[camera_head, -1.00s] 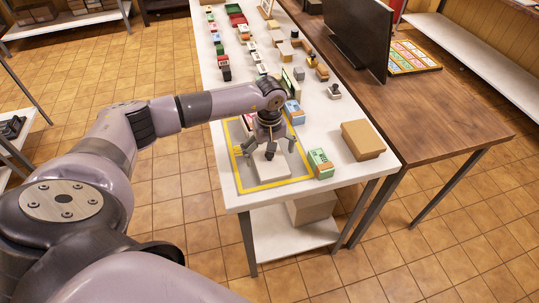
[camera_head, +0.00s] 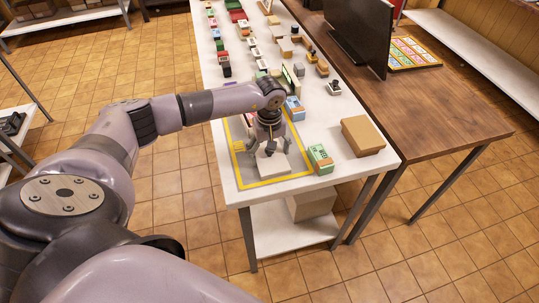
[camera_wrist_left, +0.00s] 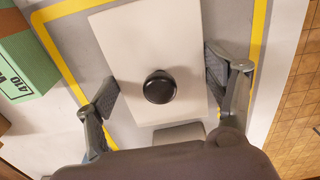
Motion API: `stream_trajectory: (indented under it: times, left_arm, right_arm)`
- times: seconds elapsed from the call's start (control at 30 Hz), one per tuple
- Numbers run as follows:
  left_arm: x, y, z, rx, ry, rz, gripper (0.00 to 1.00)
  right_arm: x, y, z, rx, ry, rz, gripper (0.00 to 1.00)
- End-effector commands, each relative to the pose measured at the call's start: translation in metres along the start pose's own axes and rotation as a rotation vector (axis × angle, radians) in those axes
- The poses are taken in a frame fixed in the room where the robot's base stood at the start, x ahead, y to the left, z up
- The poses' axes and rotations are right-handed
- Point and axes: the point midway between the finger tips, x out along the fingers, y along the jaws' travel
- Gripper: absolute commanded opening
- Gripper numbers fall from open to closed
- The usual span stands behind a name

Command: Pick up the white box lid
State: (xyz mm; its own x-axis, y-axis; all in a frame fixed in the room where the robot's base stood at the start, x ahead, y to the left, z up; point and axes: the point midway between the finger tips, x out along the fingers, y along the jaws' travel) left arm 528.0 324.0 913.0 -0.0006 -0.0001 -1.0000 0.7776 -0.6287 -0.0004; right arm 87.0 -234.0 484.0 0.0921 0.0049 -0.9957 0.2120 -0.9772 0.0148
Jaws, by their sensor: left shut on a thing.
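The white box lid (camera_head: 274,165) is a flat pale rectangle with a round black knob, on the yellow-bordered grey mat (camera_head: 240,173) at the table's near end. In the left wrist view the lid (camera_wrist_left: 128,38) fills the middle. My left gripper (camera_head: 268,149) points down over it. My right gripper is not in view.
A green box (camera_head: 320,159) stands just right of the mat, and a brown cardboard box (camera_head: 362,136) is farther right. A blue box (camera_head: 294,109) lies behind. Several small items line the white table's far part. A wooden desk (camera_head: 430,107) with a monitor (camera_head: 356,32) adjoins on the right.

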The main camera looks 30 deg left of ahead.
Motion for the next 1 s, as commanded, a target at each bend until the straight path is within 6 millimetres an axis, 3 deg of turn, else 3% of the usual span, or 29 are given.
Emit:
stream_trajectory:
  times: [0.37, 0.57, 0.77, 1.0]
  left_arm:
    - [-0.001, 0.0, 0.0, 0.0, 0.001, 0.001, 0.49]
    - [-0.015, 0.001, -0.001, 0.0, 0.002, 0.003, 0.49]
    - [-0.053, 0.001, -0.002, 0.001, 0.005, 0.006, 0.49]
    - [-0.124, 0.002, -0.001, 0.001, 0.005, 0.008, 0.49]
  right_arm:
    - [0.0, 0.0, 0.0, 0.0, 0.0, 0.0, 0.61]
    - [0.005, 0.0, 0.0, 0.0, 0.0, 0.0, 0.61]
    - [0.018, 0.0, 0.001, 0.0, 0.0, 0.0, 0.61]
    - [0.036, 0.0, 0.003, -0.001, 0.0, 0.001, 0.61]
